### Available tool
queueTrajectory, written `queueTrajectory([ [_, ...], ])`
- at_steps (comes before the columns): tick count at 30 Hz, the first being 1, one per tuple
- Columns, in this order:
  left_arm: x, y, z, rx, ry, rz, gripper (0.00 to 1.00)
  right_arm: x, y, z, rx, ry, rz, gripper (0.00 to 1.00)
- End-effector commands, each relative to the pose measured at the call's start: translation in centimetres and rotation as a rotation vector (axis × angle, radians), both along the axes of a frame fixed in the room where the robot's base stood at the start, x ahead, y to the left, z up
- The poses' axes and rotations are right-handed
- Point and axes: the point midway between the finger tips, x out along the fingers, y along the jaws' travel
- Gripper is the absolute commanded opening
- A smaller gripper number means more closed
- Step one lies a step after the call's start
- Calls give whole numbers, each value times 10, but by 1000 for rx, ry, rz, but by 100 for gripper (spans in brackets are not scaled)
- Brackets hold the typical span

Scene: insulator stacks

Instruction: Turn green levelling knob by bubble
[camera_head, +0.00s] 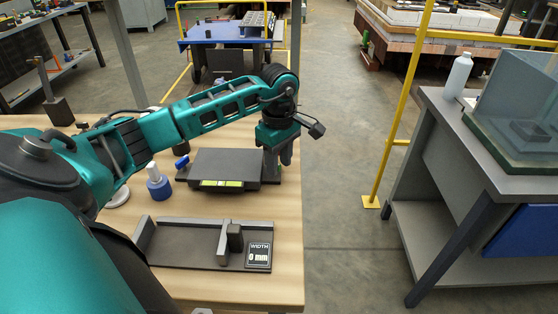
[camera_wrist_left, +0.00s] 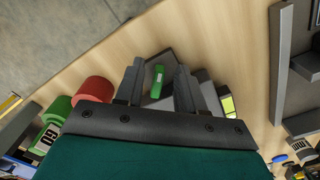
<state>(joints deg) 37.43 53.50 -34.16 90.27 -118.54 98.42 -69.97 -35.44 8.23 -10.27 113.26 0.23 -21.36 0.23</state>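The green levelling knob (camera_wrist_left: 157,82) shows as a narrow green bar in the left wrist view, on a dark corner of the levelling plate. My left gripper (camera_wrist_left: 157,88) points down over it, with one finger on each side and a gap to both. In the head view my left gripper (camera_head: 277,163) is at the right end of the dark plate (camera_head: 226,164) and hides the green knob. The yellow-green bubble level (camera_head: 221,184) is on the plate's front edge; its bubble is too small to read. My right gripper is not in view.
A blue knob (camera_head: 182,162) is at the plate's left. A blue-and-white bottle (camera_head: 159,187) stands nearby. A width gauge (camera_head: 258,256) reading 0 mm lies in front. In the left wrist view, a red cylinder (camera_wrist_left: 93,89) and a green cylinder (camera_wrist_left: 52,125) marked 60 stand beside the gripper.

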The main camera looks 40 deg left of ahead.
Motion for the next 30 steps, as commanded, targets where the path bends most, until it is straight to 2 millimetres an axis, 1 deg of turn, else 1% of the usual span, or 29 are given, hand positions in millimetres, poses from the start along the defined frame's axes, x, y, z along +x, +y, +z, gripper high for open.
queueTrajectory([
  [8,0,0,-2,0,0,0,38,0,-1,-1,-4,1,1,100],
  [11,0,0,-2,0,0,0,31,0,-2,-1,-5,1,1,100],
  [18,0,0,-1,0,0,0,8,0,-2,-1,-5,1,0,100],
  [21,0,0,-1,0,0,0,0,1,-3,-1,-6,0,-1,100],
  [27,0,0,-1,0,0,0,0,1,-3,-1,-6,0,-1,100],
  [30,0,1,-2,2,-1,-29,0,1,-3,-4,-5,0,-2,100],
])
